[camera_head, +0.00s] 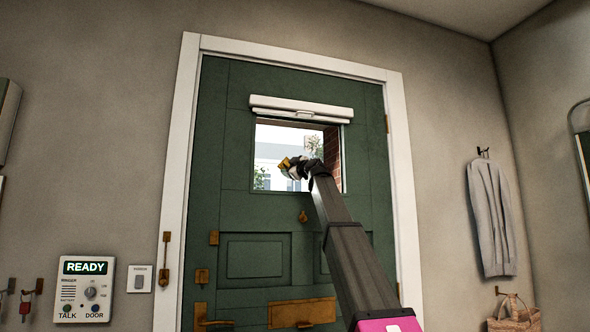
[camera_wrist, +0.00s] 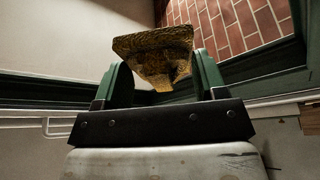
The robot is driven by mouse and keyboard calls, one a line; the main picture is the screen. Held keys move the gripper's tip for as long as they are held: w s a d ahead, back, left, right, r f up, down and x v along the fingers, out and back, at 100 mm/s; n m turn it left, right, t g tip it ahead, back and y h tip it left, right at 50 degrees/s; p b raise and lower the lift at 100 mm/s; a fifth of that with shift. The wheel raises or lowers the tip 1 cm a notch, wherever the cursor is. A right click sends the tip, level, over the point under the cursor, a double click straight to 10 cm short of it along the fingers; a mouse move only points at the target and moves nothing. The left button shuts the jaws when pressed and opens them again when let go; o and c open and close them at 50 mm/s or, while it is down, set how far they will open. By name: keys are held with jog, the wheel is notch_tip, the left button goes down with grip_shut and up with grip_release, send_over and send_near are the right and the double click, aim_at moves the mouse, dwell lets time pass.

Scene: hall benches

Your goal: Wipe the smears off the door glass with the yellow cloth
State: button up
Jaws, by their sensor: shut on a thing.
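The green door (camera_head: 225,165) stands shut in its white frame in the head view. Its glass (camera_head: 268,150) is a small pane in the upper half, below a white rolled blind (camera_head: 300,108). My gripper (camera_head: 291,168) is in front of the lower middle of the pane. It is shut on the yellow cloth (camera_head: 284,164), which also shows bunched between the green fingers in the wrist view (camera_wrist: 155,50). I cannot tell whether the cloth touches the glass. I can make out no smears on the visible glass; my gripper and arm hide its lower right part.
Brass fittings stick out of the door: a knob (camera_head: 302,216), a handle (camera_head: 208,318) and a letter plate (camera_head: 301,312). A READY intercom panel (camera_head: 84,290) is on the left wall. A grey garment (camera_head: 490,215) hangs on the right, above a bag (camera_head: 513,314).

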aim_at(274, 166)
jog(key=shift+s+a, duration=0.2)
jog(key=shift+a, duration=0.65)
jog(key=shift+s+a, duration=0.25)
jog(key=shift+a, duration=0.6)
jog(key=shift+s+a, duration=0.2)
jog(key=shift+a, duration=0.65)
jog(key=s+d, duration=0.1)
jog(key=s, duration=0.4)
jog(key=shift+s+d, duration=0.3)
jog(key=shift+s, duration=0.1)
jog(key=s, duration=0.1)
jog(key=s+d, duration=0.1)
jog(key=s, duration=0.1)
jog(key=shift+w, duration=0.1)
